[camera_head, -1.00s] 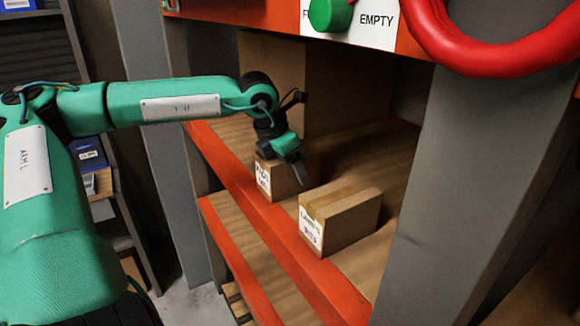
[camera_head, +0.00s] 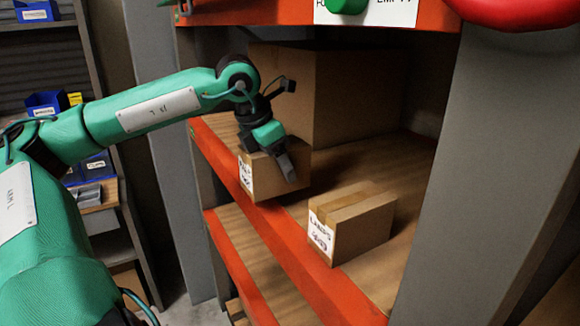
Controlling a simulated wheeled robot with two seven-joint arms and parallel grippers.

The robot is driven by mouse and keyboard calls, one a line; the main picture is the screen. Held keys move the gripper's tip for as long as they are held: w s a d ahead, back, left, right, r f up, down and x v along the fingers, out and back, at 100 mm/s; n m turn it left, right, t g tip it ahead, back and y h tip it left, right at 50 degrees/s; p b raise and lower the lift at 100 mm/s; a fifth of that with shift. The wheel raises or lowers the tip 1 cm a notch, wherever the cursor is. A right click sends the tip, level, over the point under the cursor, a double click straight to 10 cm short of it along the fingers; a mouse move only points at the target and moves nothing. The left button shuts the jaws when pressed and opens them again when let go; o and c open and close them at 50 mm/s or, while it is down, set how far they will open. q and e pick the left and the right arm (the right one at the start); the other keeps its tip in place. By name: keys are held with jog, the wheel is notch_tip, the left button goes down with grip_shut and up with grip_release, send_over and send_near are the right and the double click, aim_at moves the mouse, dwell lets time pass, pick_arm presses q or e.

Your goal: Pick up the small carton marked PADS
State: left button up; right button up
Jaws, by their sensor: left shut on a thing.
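The small carton (camera_head: 279,182) with a white label on its left face is at the left of the upper shelf. The label seems to read PADS, but it is blurred. My left gripper (camera_head: 287,166) reaches it from above and is shut on it, with one dark finger down its near face. The other finger is hidden. The carton seems to be slightly above the shelf, near its orange front edge. My right gripper is out of view.
Another small carton (camera_head: 363,228), marked LAMPS, stands to the right on the wooden shelf (camera_head: 400,180). A large brown box (camera_head: 350,95) stands behind. A grey post (camera_head: 490,160) bounds the right side, and an orange beam (camera_head: 250,12) runs above.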

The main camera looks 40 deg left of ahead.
pick_arm(q)
jog(key=shift+s+a+b, duration=0.15)
jog(key=shift+s+b, duration=0.35)
jog(key=shift+s, duration=0.4)
jog(key=s+a+b, duration=0.3)
jog(key=s+b, duration=0.7)
jog(key=shift+s, duration=0.2)
